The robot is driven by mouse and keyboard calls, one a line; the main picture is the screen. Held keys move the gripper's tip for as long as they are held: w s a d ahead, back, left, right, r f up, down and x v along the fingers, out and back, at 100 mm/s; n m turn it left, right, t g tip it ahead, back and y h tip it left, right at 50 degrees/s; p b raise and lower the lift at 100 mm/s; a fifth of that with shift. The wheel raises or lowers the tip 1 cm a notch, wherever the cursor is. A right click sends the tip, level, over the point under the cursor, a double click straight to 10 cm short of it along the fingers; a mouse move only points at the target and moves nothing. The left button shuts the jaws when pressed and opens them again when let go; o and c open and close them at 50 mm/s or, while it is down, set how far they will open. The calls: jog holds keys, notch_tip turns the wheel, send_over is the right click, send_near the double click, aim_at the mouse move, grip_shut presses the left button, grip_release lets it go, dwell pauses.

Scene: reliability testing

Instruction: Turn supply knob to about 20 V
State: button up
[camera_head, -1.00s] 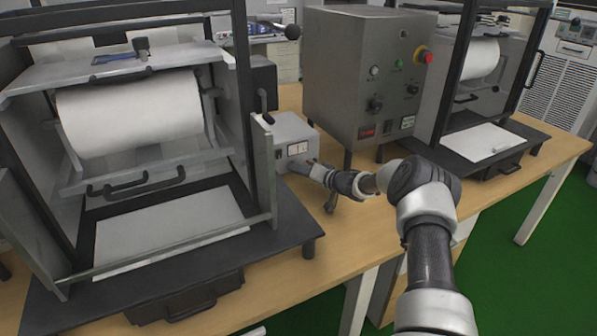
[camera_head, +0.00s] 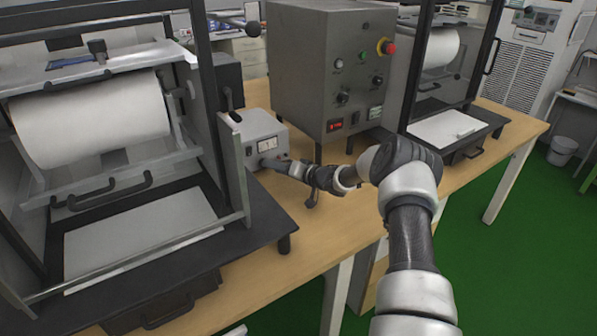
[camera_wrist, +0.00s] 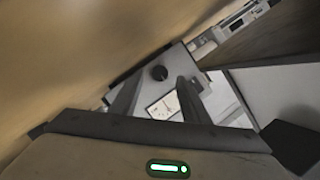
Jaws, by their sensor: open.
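The supply (camera_head: 258,131) is a small light grey box on the wooden bench, left of the larger grey cabinet. Its front has a white meter (camera_head: 267,145), whose reading is too small to tell. My gripper (camera_head: 272,162) is at the front of the supply, just below the meter, and hides part of that face. In the wrist view, a round dark knob (camera_wrist: 159,73) shows on the supply's face near the meter (camera_wrist: 164,106). The open fingers of my gripper (camera_wrist: 157,92) lie on either side of the knob; whether they touch it I cannot tell.
A framed machine with a white roll (camera_head: 92,118) stands close on the left. The grey cabinet (camera_head: 310,70) with a red button stands to the right. Another roll machine (camera_head: 440,48) is beyond it. Some bare bench (camera_head: 345,215) lies in front of the cabinet.

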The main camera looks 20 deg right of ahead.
jog(key=p+v, duration=0.2)
jog(key=v, duration=1.2)
jog(key=shift+a+r+b, duration=0.15)
jog(key=shift+b, duration=0.15)
jog(key=s+a+r+n+h+b, duration=0.1)
jog(key=a+r+n+h+b, duration=0.1)
jog(key=a+n+h+b, duration=0.3)
jog(key=shift+n+y, duration=0.4)
jog(key=shift+n, duration=0.2)
jog(key=b+x, duration=0.3)
jog(key=x, duration=1.3)
jog(key=shift+w+r, duration=0.15)
jog(key=shift+w, duration=0.15)
jog(key=shift+d+r, duration=0.1)
jog(key=c, duration=1.1)
